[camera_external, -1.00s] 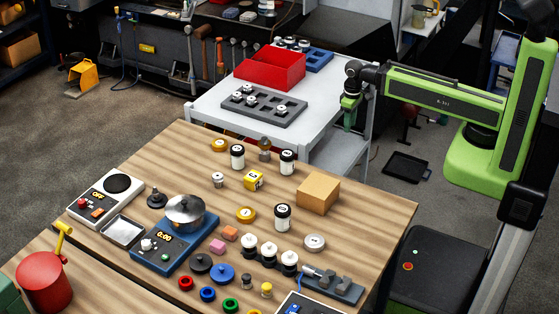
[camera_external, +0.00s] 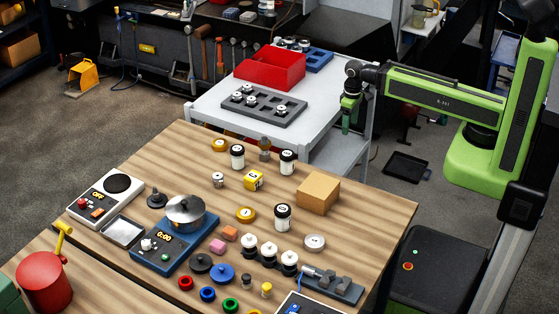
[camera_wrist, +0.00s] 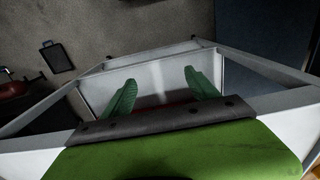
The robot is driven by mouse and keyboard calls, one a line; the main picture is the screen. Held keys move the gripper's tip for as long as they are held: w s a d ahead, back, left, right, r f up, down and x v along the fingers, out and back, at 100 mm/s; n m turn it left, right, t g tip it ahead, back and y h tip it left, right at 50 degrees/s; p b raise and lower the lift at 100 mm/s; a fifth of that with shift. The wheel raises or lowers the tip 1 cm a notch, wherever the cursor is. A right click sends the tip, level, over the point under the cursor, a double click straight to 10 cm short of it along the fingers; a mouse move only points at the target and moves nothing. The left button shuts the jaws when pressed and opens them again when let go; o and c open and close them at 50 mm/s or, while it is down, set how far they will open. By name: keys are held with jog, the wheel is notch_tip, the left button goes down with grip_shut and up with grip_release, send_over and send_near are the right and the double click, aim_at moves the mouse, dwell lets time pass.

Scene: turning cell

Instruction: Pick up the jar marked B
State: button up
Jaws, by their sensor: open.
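Several jars with white labels and black contents or bodies stand upright on the wooden table. One jar (camera_external: 237,157) is at the back left, one jar (camera_external: 287,162) at the back right and one jar (camera_external: 283,217) nearer the middle. Their marks are too small to read, so I cannot tell which is B. My gripper (camera_external: 348,117) hangs pointing down beside the grey cart, beyond the table's back right, well apart from the jars. In the wrist view my gripper (camera_wrist: 160,80) shows two green fingers spread wide with nothing between them. No jar shows in the wrist view.
A cardboard box (camera_external: 318,193) stands right of the jars. Scales, pucks and weights crowd the front of the wooden table (camera_external: 365,215). The cart (camera_external: 330,85) carries a red bin (camera_external: 270,68) and a grey tray (camera_external: 285,112).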

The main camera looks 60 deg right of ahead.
notch_tip(320, 180, up, 22)
jog(key=n+p, duration=0.9)
jog(key=p, duration=1.3)
send_over(287, 162)
jog(key=d, duration=0.2)
jog(key=f+b, duration=1.2)
jog(key=w+f+b, duration=0.1)
jog(key=f+b, duration=0.5)
jog(key=shift+r, duration=0.2)
jog(key=c, duration=1.5)
jog(key=shift+c, duration=0.2)
